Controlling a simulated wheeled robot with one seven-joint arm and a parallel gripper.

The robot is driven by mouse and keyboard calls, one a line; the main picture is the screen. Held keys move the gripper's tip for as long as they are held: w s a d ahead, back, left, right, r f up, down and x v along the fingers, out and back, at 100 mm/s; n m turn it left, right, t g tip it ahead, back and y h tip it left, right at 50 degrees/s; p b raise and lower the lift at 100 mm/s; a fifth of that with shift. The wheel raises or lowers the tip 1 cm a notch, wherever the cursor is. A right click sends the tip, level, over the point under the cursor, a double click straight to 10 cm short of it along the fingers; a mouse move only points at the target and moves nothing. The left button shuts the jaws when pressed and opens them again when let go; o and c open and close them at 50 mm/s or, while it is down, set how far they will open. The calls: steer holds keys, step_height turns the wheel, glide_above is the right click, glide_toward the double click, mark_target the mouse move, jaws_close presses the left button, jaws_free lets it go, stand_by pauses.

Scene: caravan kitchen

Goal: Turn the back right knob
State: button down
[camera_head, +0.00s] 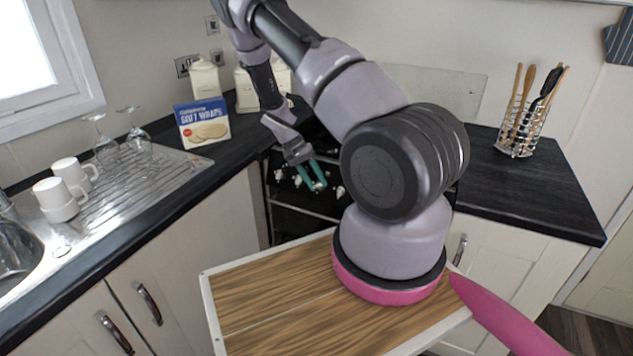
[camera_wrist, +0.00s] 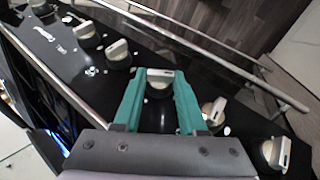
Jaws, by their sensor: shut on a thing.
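The cooker's black front panel (camera_wrist: 100,63) carries a row of several white-silver knobs. My gripper (camera_head: 317,184) reaches down to this panel from above. In the wrist view my teal fingers (camera_wrist: 158,85) stand on either side of one knob (camera_wrist: 160,76) near the middle of the row and are shut on it. The knob's pale bar lies roughly level across the picture between the fingertips. A neighbouring knob (camera_wrist: 213,110) sits just right of the right finger, and another knob (camera_wrist: 118,50) lies to the upper left. I cannot read the panel markings.
Handrails (camera_wrist: 215,62) run along the cooker front beside the knobs. Black worktops (camera_head: 520,185) flank the cooker.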

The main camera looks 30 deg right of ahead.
steer(key=shift+a+g+h, duration=0.1)
steer(key=shift+g+h, duration=0.2)
stand_by(0.4)
steer(key=shift+c, duration=2.3)
jaws_free()
steer(key=v, duration=1)
steer(key=shift+w+a+r, duration=0.2)
steer(key=shift+a+r, duration=0.05)
steer(key=shift+r, duration=0.05)
